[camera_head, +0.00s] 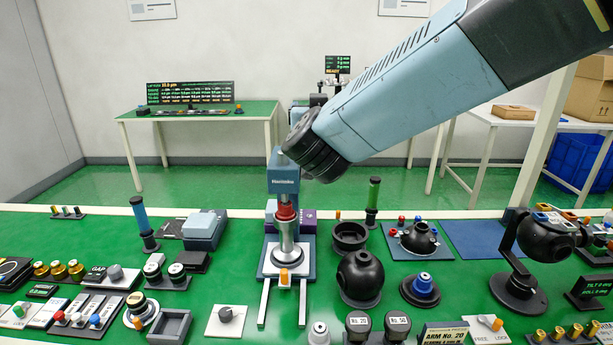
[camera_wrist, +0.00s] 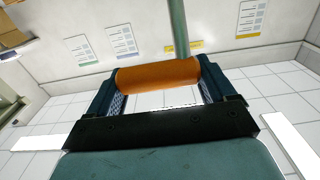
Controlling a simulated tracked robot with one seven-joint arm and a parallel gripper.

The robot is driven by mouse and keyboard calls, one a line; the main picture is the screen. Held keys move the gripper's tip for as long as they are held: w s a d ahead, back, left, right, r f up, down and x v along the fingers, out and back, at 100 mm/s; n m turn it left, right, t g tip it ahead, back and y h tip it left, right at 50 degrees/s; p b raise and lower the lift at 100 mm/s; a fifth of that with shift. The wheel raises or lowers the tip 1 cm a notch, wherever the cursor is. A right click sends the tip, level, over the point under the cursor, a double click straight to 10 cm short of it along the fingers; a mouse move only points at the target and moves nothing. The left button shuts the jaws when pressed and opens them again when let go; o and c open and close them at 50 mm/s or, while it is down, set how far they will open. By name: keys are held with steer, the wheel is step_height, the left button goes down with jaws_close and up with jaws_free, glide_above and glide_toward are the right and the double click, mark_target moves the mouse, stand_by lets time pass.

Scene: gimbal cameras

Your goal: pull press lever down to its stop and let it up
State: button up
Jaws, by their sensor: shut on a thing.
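The press (camera_head: 283,185) stands on the green bench in the middle of the head view, with a blue-grey head, a red ring and a silver ram above its base. In the wrist view, my gripper (camera_wrist: 158,78) is shut on the orange grip of the press lever (camera_wrist: 140,77), one finger at each end of it. The grey-green lever rod (camera_wrist: 178,28) runs up from the grip toward the top of the picture. In the head view, my black wrist is beside the top of the press. My fingers and the lever are hidden there.
A black ball-shaped fixture (camera_head: 360,277) and a black ring holder (camera_head: 349,237) stand close right of the press. A grey-blue box (camera_head: 204,229) and a blue-topped post (camera_head: 142,222) stand left. The front bench is crowded with knobs and small fixtures. Space above the left bench is clear.

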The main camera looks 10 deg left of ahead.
steer(key=shift+w, duration=0.2)
steer(key=shift+w+a+r, duration=0.2)
steer(key=shift+w+r, duration=0.1)
steer(key=shift+w, duration=0.35)
steer(key=shift+w+a+r, duration=0.2)
steer(key=shift+w+r, duration=0.05)
steer(key=shift+w, duration=0.35)
steer(key=x, duration=0.2)
steer(key=shift+w+r, duration=0.3)
steer(key=shift+w, duration=0.1)
